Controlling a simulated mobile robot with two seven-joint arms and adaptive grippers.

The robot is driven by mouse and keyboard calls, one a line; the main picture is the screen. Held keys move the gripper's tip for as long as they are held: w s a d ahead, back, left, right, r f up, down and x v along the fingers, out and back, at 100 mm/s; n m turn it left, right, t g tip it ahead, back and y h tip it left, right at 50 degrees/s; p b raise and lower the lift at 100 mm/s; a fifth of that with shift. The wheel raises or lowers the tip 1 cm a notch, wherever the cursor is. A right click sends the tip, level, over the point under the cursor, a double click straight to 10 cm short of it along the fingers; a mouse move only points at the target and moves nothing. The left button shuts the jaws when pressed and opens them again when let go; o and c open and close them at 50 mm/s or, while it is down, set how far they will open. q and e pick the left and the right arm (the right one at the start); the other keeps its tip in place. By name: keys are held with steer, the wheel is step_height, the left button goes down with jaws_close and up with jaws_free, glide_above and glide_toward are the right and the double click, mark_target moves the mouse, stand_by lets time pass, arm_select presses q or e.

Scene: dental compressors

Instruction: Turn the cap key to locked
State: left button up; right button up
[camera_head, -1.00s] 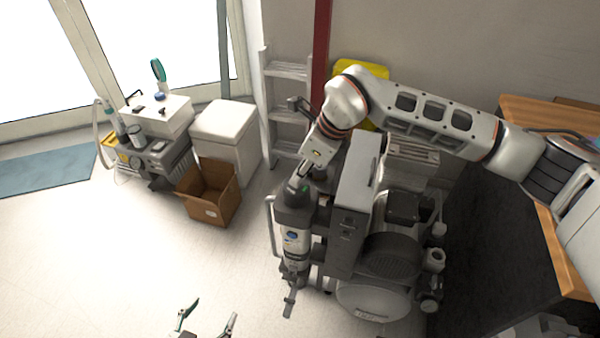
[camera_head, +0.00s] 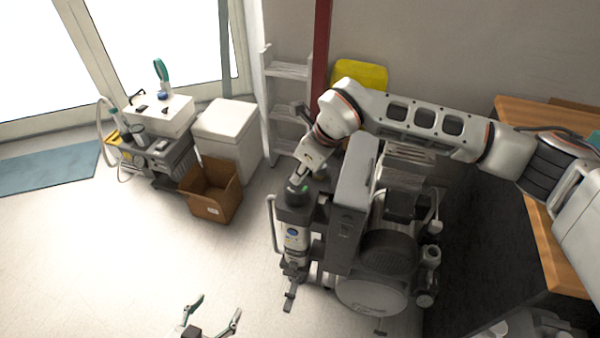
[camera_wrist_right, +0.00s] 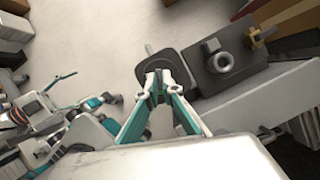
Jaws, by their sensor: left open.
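The dark cap (camera_head: 293,195) sits on top of the pale upright cylinder (camera_head: 296,238) at the left side of the compressor. My right gripper (camera_head: 300,182) reaches down over this cap. In the right wrist view, the fingertips of my right gripper (camera_wrist_right: 164,78) are close together over a dark grey rounded housing (camera_wrist_right: 178,62). A small dark green patch shows between the fingers. The key itself is not clear to make out, nor whether the fingers hold it. My left gripper (camera_head: 216,310) is open and empty at the bottom edge of the head view, apart from the compressor.
The compressor's grey box (camera_head: 356,185) stands right beside the cap. A cardboard box (camera_head: 212,192), a white cabinet (camera_head: 228,130) and a pale shelf rack (camera_head: 288,72) stand to the left and behind. The floor in front of the cardboard box is clear.

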steer(key=o, duration=0.3)
arm_select(q)
steer(key=shift+w+r, duration=0.15)
arm_select(e)
steer(key=shift+o, duration=0.2)
arm_select(q)
steer(key=shift+a, duration=0.15)
arm_select(e)
steer(key=v, duration=1.2)
steer(key=shift+d, duration=0.1)
